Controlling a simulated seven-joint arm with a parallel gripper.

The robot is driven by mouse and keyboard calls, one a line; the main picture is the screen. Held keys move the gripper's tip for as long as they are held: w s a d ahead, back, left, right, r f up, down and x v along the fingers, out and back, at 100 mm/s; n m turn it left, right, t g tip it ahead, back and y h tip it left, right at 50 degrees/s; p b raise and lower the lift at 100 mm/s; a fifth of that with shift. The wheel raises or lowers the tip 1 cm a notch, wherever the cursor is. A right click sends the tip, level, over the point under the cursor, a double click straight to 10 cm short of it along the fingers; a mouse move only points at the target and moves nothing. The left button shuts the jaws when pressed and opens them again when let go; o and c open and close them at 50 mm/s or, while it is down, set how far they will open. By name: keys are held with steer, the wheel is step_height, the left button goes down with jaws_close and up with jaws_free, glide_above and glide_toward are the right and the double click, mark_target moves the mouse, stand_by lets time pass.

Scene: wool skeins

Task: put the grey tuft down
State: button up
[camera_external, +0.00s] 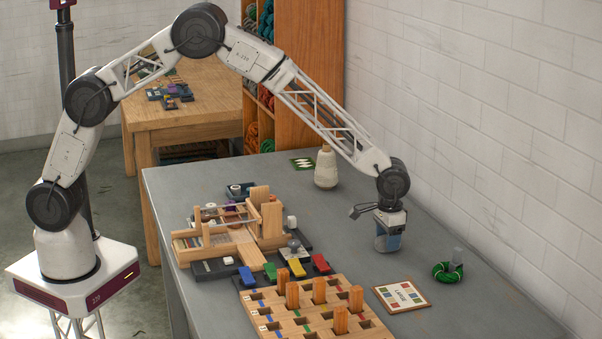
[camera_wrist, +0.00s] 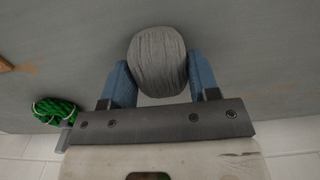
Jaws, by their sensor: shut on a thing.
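My gripper (camera_external: 388,246) points down low over the right half of the grey table. In the wrist view its two blue fingers (camera_wrist: 159,72) are shut on the grey tuft (camera_wrist: 157,55), one on each side of it. The tuft is a rounded, ribbed grey bundle. In the external view the fingers largely hide it, and I cannot tell whether it touches the table.
A green skein (camera_external: 441,277) with a grey peg lies right of my gripper; it also shows in the wrist view (camera_wrist: 55,107). A framed card (camera_external: 402,295), a wooden peg board (camera_external: 270,319), a cream cone (camera_external: 326,169) and a wooden loom (camera_external: 230,241) stand around. The table (camera_external: 350,235) is clear around my gripper.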

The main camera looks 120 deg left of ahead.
steer(key=shift+f, duration=0.2)
steer(key=o, duration=0.9)
steer(key=shift+r, duration=0.2)
step_height(320, 180, up, 12)
stand_by(0.5)
stand_by(0.5)
